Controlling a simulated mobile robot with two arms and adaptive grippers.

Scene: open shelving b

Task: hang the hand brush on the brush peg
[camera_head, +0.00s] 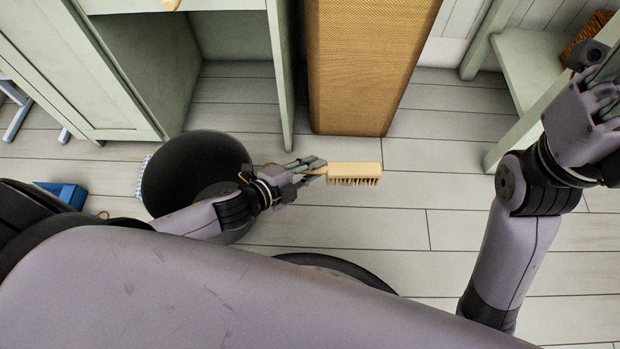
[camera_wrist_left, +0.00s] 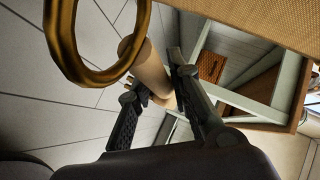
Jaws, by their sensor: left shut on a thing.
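The hand brush (camera_head: 354,173) has a pale wooden block with dark bristles pointing down in the head view. My left gripper (camera_head: 314,167) is shut on its handle, with the brush head extending to the right above the floor. In the left wrist view, the fingers (camera_wrist_left: 158,98) close around the pale handle (camera_wrist_left: 152,72), and a gold-brown ring (camera_wrist_left: 75,50) shows close to the camera. My right gripper (camera_head: 606,92) is at the right edge, partly cut off; its opening is unclear. I cannot identify the brush peg in either view.
A tall woven box (camera_head: 370,60) stands beyond the brush. A pale green open cabinet (camera_head: 285,80) is at its left. A green shelf unit (camera_head: 535,65) holds a brown basket (camera_head: 587,38) at the right. A blue object (camera_head: 66,193) lies at the left. Plank floor (camera_head: 440,185) lies clear between.

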